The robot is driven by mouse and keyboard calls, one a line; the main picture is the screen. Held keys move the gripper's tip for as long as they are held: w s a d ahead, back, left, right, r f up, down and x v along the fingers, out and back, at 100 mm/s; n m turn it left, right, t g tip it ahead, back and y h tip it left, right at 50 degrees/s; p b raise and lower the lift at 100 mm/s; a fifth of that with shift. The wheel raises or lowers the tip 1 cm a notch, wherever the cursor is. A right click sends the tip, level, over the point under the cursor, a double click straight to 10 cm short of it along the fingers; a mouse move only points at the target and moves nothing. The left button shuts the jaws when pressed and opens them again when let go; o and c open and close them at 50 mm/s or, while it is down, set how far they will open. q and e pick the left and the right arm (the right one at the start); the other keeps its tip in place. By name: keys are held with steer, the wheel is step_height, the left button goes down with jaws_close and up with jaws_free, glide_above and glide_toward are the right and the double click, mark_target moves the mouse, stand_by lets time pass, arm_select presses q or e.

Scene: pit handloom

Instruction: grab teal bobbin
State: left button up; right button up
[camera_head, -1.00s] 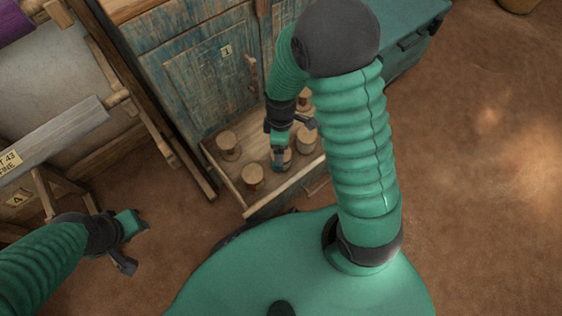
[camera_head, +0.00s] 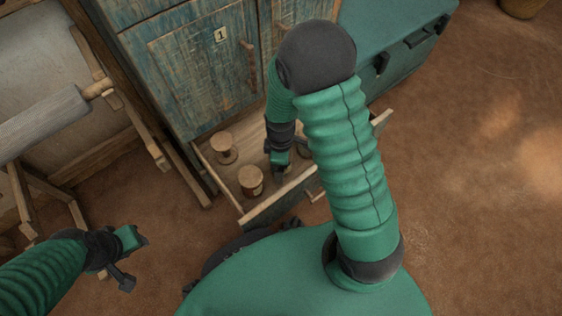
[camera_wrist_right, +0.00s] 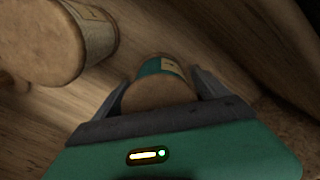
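The teal bobbin (camera_wrist_right: 162,68), with a teal band, a pale label and a tan wooden end, lies between the two fingers of my right gripper (camera_wrist_right: 161,80) in the right wrist view. The fingers stand on either side of it with what look like narrow gaps, so the gripper seems open around it; firm contact is not visible. In the head view my right gripper (camera_head: 281,168) reaches down into the open drawer (camera_head: 272,209), and the arm hides the bobbin there. My left gripper (camera_head: 131,262) is open and empty, over the floor at lower left.
Two wooden bobbins, one nearer (camera_head: 250,181) and one farther (camera_head: 223,148), stand in the drawer left of my right gripper. A larger bobbin (camera_wrist_right: 50,42) is close by in the wrist view.

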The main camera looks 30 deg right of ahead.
steer(key=c, duration=1.3)
